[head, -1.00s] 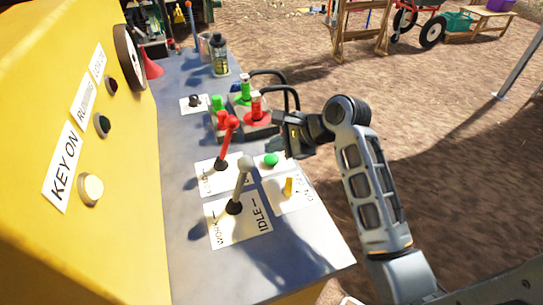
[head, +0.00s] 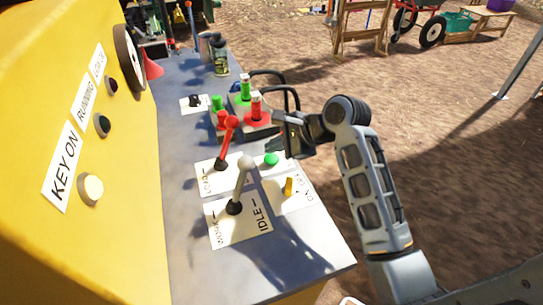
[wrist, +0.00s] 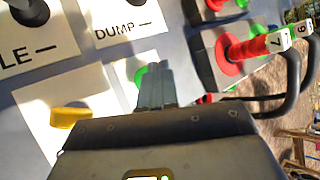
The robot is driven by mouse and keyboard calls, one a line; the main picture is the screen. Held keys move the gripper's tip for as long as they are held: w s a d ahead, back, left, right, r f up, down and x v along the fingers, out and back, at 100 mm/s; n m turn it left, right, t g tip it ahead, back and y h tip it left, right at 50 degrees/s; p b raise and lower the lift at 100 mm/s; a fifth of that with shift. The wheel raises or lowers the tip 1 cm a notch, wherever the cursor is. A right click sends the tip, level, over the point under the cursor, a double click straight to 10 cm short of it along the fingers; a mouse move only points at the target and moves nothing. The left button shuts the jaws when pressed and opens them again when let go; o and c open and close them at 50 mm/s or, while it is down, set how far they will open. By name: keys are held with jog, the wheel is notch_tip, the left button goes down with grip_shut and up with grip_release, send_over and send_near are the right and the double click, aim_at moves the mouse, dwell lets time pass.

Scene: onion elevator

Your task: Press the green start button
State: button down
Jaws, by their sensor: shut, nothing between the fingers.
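The green button (head: 271,159) is a small round knob on a white label on the grey console, just behind the yellow key switch (head: 288,187). My gripper (head: 276,120) is shut and empty, with its fingers over the console beside the button. In the wrist view, my fingertips (wrist: 153,68) overlap the right side of the green button (wrist: 141,77), hiding part of it. I cannot tell whether they touch it. The yellow key also shows in the wrist view (wrist: 71,117).
A red-knobbed lever (head: 227,140) and a grey-knobbed lever (head: 242,180) stand left of the button. Boxes with red and green fittings (head: 256,118) and black cable loops (head: 292,93) lie behind my gripper. A yellow panel (head: 60,240) rises at left. The console's front corner is clear.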

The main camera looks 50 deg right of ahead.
aim_at(275, 159)
jog(key=shift+f+p, duration=0.3)
jog(key=shift+f, duration=0.7)
dwell(1.2)
jog(key=shift+r, duration=0.1)
jog(key=shift+r+p, duration=0.9)
jog(key=shift+p, duration=0.45)
notch_tip(275, 159, up, 3)
jog(key=shift+f+p, duration=0.2)
jog(key=shift+p, duration=0.8)
jog(key=shift+r, duration=1.2)
jog(key=shift+s, duration=0.1)
